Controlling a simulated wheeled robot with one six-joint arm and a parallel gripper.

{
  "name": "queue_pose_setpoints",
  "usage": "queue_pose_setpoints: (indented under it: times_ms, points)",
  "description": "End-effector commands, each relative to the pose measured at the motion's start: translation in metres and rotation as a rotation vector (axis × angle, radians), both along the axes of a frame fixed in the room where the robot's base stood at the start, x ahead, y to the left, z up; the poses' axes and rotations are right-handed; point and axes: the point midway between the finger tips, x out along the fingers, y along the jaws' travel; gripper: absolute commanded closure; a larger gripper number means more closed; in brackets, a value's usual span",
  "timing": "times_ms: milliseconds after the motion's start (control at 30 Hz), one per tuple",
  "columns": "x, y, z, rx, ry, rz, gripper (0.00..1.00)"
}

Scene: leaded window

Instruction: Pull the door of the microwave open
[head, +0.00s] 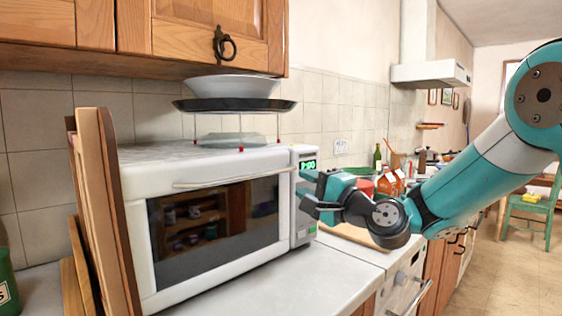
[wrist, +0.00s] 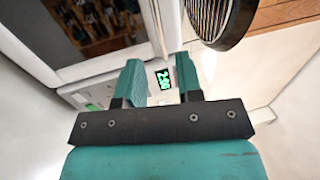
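The white microwave (head: 135,165) stands on the counter with its door (head: 215,225) shut. The door has a dark window, and a thin pale handle bar (head: 235,179) runs along its upper edge. My gripper (head: 303,184) is in front of the control panel (head: 304,160), near the handle's right end. In the wrist view my gripper (wrist: 160,75) has its two teal fingers apart, with the lit green display (wrist: 163,79) visible between them. The handle (wrist: 158,25) shows just beyond the fingertips. Nothing is held; whether a finger touches the microwave cannot be told.
A black pan (head: 190,104) and a white bowl (head: 232,86) sit above the microwave, under the wooden cabinet (head: 210,35). Wooden boards (head: 105,200) lean at its left. Bottles (head: 388,183) stand behind my gripper. The counter (head: 300,272) in front is clear.

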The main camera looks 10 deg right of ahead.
Motion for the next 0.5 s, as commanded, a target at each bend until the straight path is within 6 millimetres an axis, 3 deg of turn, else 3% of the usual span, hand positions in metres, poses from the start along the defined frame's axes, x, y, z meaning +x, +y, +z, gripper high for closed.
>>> queue_pose_setpoints:
  times_ms: [200,500]
  points:
    - [0.038,0.029,0.013,-0.002,0.0,0.004,0.67]
    - [0.064,0.047,0.017,-0.002,0.0,0.002,0.67]
